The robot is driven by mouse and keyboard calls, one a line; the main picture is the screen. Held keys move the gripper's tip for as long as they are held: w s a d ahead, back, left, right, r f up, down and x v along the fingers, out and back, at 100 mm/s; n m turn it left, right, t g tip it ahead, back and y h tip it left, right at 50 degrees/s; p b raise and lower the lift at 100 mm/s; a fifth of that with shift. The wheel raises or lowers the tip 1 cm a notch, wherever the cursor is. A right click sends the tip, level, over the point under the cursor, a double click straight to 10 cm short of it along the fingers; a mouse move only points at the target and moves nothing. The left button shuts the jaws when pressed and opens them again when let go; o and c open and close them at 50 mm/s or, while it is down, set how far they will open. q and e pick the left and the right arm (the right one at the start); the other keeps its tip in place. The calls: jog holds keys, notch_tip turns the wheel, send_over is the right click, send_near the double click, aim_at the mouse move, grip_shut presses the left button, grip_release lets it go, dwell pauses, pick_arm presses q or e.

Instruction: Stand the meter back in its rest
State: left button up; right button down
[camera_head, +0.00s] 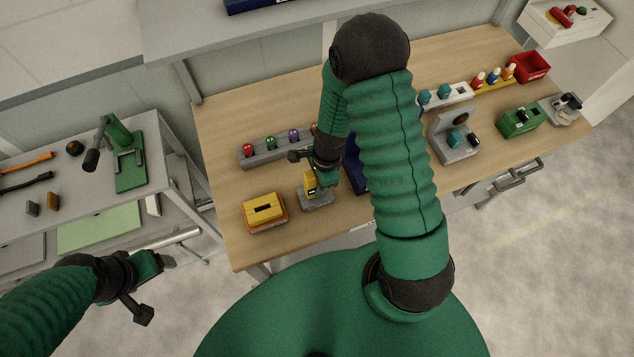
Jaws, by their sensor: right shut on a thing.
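The meter (309,189) is a small yellow unit with a dark display, near the front left of the wooden bench. Its rest (316,204) appears to be the low grey base directly under it. My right gripper (320,179) reaches down from above and is shut on the meter, hiding part of it. The meter looks upright at the rest; I cannot tell whether it is fully seated. My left gripper (158,263) is away from the bench, over the floor at lower left, with no object visible in it; its finger gap is unclear.
A yellow-orange box (264,213) stands close left of the rest. A grey rack (276,148) with coloured knobs is behind. A dark blue object (354,172) stands close right, partly hidden by my arm. A grey fixture (455,137) and green box (519,121) stand farther right.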

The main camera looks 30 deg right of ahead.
jog(key=shift+f+b, duration=0.35)
jog(key=shift+f, duration=0.1)
jog(key=c, duration=1)
grip_release()
jog(key=r, duration=0.5)
jog(key=d+r, duration=0.1)
jog(key=r, duration=0.5)
jog(key=d+r+p, duration=0.1)
jog(key=r, duration=0.4)
jog(key=shift+s+d+r, duration=0.2)
jog(key=shift+s+r, duration=0.05)
